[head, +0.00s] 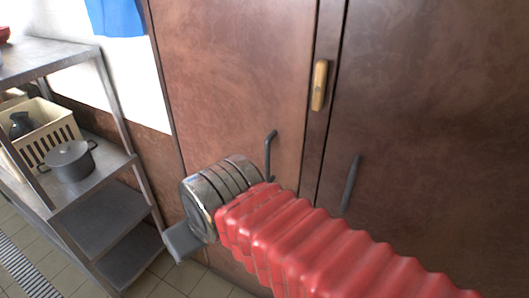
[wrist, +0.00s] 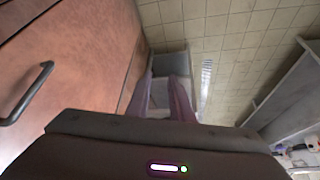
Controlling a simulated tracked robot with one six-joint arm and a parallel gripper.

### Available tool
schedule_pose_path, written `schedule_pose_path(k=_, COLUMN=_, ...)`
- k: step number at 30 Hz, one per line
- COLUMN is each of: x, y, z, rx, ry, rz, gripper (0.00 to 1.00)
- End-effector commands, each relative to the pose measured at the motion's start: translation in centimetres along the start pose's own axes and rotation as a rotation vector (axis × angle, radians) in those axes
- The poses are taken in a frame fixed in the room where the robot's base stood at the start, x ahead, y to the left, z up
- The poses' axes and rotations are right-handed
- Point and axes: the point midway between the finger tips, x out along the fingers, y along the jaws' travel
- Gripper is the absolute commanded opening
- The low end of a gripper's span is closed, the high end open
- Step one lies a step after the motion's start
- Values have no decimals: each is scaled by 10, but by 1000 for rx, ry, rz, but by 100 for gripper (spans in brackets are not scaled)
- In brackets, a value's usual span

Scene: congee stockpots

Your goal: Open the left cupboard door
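The left cupboard door (head: 235,75) is a brown mottled panel and looks closed against the middle strip. Its dark bar handle (head: 270,155) shows just above my wrist; my arm hides what is below. In the wrist view, the handle (wrist: 30,95) is at the left edge on the brown door (wrist: 75,50). My gripper (head: 180,243) is low and left of the handle, in front of the door, apart from the handle. In the wrist view, my gripper's two fingers (wrist: 163,78) are apart with nothing held between them, pointing toward the floor area.
The right cupboard door (head: 440,110) has its own dark handle (head: 350,185). A tan latch piece (head: 320,85) sits on the strip between the doors. A metal shelf rack (head: 105,225) stands left, holding a grey pot (head: 70,161) and a cream crate (head: 40,130). Tiled floor shows between.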

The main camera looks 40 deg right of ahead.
Motion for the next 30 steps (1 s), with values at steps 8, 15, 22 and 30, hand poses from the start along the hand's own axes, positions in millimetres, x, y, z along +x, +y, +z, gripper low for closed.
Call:
schedule_pose_path(k=8, x=-6, y=12, z=-12, rx=36, ry=-6, rz=19, gripper=20)
schedule_pose_path(k=15, x=-26, y=55, z=-54, rx=177, ry=-30, rz=89, gripper=20)
schedule_pose_path(k=22, x=-52, y=125, z=-91, rx=343, ry=-57, rz=168, gripper=20)
schedule_pose_path(k=30, x=-82, y=209, z=-114, rx=522, ry=-85, rz=246, gripper=20)
